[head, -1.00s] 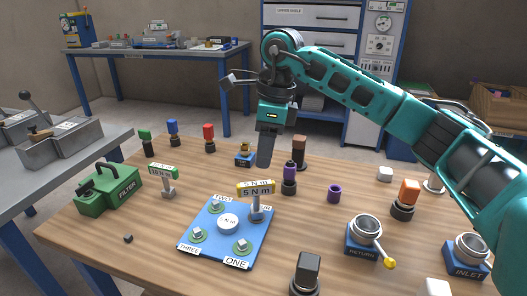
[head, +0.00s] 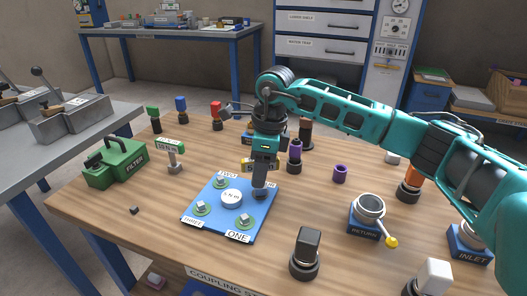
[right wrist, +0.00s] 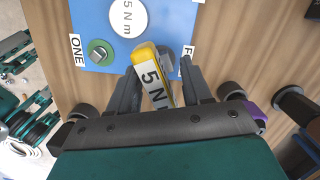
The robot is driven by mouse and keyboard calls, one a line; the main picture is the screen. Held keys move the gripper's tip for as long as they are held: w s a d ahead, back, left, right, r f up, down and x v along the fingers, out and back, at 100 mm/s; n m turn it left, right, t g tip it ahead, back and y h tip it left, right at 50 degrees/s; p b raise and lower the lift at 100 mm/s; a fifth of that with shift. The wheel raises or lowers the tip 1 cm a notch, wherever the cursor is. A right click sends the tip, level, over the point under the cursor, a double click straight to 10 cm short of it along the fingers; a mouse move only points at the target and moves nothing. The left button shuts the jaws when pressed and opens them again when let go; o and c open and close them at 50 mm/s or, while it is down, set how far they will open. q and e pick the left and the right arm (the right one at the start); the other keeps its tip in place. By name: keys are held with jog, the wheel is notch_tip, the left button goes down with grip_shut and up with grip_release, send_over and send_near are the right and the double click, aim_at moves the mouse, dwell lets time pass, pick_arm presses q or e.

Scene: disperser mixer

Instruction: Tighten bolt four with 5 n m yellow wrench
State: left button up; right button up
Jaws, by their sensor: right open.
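The yellow 5 N m wrench (head: 247,165) stands at the far right corner of the blue plate (head: 262,222), partly hidden behind my right gripper (head: 261,182). In the right wrist view the wrench's yellow, white-labelled head (right wrist: 153,78) lies between the two fingers of my right gripper (right wrist: 158,70), which is open around it. Bolt four under the wrench is hidden; only part of its label (right wrist: 188,52) shows. Bolt one (head: 244,218), bolt three (head: 201,208) and bolt two (head: 220,182) are in green rings. My left gripper is not in view.
A green-headed wrench (head: 171,150) stands left of the plate, near the green filter box (head: 115,163). Purple-topped (head: 295,152) and black-topped (head: 306,247) pieces, a purple ring (head: 340,174) and the RETURN fitting (head: 367,213) stand to the right.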

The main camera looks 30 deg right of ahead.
jog(key=shift+a+f, duration=0.1)
jog(key=shift+f, duration=0.8)
jog(key=c, duration=0.4)
grip_shut()
jog(key=shift+c, duration=1.2)
grip_release()
grip_shut()
